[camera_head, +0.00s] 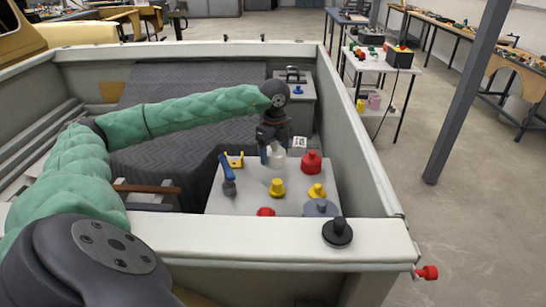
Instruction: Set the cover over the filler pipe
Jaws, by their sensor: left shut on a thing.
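My left gripper (272,155) points down over the grey table in the truck bed. It is shut on a small whitish thing (277,155), partly hidden by the fingers; I cannot tell for sure that it is the cover. Several capped or knobbed pieces stand on the table: a red one (311,162), a yellow one (277,187), another yellow one (317,191) and a grey one (321,208). I cannot tell which of the pieces is the filler pipe. My right gripper is not in view.
A black knobbed piece (337,233) sits on the bed's near ledge. A red fitting (427,272) sticks out at the outer right corner. The bed's right wall (352,150) rises beside the table.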

